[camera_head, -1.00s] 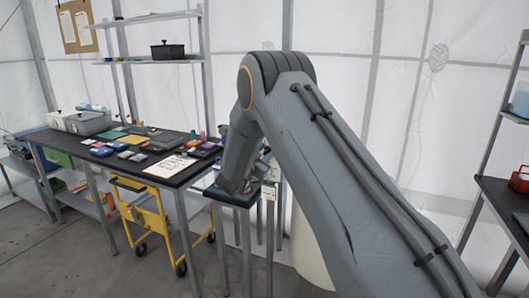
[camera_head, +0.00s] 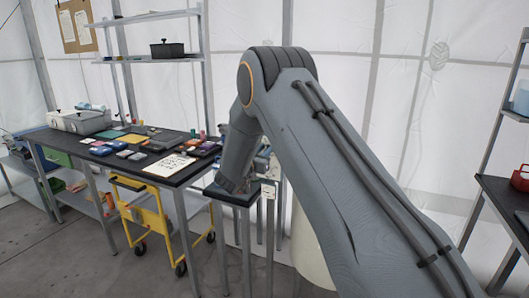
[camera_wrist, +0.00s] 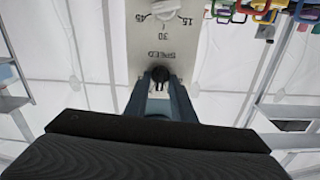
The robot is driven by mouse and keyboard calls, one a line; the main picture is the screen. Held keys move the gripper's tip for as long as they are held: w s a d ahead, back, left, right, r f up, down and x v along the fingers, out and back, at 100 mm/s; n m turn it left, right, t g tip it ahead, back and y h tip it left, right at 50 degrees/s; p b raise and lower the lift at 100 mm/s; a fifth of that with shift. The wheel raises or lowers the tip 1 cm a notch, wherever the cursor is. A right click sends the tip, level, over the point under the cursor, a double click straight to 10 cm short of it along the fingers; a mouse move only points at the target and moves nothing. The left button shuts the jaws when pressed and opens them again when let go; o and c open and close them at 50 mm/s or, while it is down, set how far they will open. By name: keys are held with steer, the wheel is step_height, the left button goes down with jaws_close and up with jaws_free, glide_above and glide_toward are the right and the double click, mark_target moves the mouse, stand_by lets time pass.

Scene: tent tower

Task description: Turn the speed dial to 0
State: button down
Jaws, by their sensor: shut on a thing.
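In the wrist view, a pale panel (camera_wrist: 140,52) carries an upside-down SPEED label, with the black speed dial (camera_wrist: 160,73) beside it. My gripper (camera_wrist: 160,84) is shut on this dial, with one finger on each side. The dial's pointer and its own scale are hidden or too small to read, so its setting cannot be told. A white knob (camera_wrist: 165,9) with marks 45, 30 and 15 around it is at the top of the panel. In the head view my arm hides the gripper and most of the device.
A small dark-topped stand (camera_head: 233,194) is under my wrist. A long dark table (camera_head: 125,152) with several small items and a yellow cart (camera_head: 148,210) are at left. Colourful hooks or clips (camera_wrist: 255,12) show at upper right in the wrist view.

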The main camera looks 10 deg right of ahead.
steer(key=shift+w+a+f+n+p, duration=0.1)
steer(key=shift+a+n, duration=0.05)
steer(key=shift+n, duration=2.5)
steer(key=shift+w+a+n+p, duration=0.1)
steer(key=shift+n+p, duration=0.05)
steer(key=shift+n, duration=2.45)
steer(key=shift+a+f+n+p, duration=0.1)
steer(key=shift+a+n, duration=0.05)
steer(key=shift+n, duration=2.5)
steer(key=c, duration=1.8)
jaws_free()
steer(key=shift+a, duration=0.1)
steer(key=shift+c, duration=0.2)
steer(key=b+v, duration=0.2)
steer(key=v, duration=0.5)
steer(key=shift+s, duration=0.3)
